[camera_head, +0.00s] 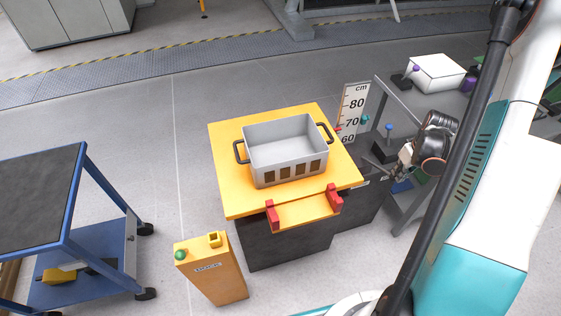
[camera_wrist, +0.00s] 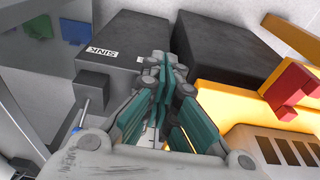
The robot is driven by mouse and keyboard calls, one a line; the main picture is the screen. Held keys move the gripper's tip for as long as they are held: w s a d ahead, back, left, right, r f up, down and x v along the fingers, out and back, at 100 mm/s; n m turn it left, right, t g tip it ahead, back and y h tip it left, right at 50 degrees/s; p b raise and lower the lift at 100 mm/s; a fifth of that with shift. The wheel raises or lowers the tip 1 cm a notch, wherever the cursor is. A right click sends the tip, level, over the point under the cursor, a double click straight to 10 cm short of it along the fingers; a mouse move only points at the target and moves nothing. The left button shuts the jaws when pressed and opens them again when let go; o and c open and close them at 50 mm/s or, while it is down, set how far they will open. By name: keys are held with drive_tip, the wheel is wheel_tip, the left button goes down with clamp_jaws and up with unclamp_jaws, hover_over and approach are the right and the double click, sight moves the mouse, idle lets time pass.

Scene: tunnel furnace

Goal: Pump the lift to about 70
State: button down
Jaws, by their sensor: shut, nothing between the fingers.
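The lift has a yellow top (camera_head: 225,178) on a dark base (camera_head: 285,243) and carries a grey bin with two handles (camera_head: 285,150). A cm scale board (camera_head: 352,108) marked 60, 70 and 80 stands behind its right corner. A small red pointer (camera_head: 338,128) shows beside the board near 70; its exact reading is too small to tell. A dark box labelled SINK (camera_wrist: 130,50) stands beside the lift. My gripper (camera_head: 378,168) is at the lift's right side, above this box; its teal fingers (camera_wrist: 165,75) are shut and empty in the wrist view.
A yellow post (camera_head: 222,280) with a green knob (camera_head: 181,254) stands in front of the lift; its label is hard to read. A blue cart (camera_head: 70,230) is at left. A grey bench with a white box (camera_head: 436,72) is at right. Floor behind the lift is clear.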

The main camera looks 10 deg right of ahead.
drive_tip(key=w+r+p, duration=0.3)
drive_tip(key=w+r, duration=0.1)
drive_tip(key=r, duration=0.2)
drive_tip(key=shift+a+r, duration=0.15)
drive_tip(key=shift+a, duration=0.05)
drive_tip(key=shift+f, duration=0.25)
idle(0.4)
drive_tip(key=shift+f+b, duration=0.25)
drive_tip(key=shift+b, duration=0.05)
drive_tip(key=shift+r, duration=0.2)
wheel_tip(320, 180, up, 6)
drive_tip(key=p, duration=0.3)
drive_tip(key=shift+f+p, duration=0.1)
drive_tip(key=shift+p, duration=0.2)
idle(0.4)
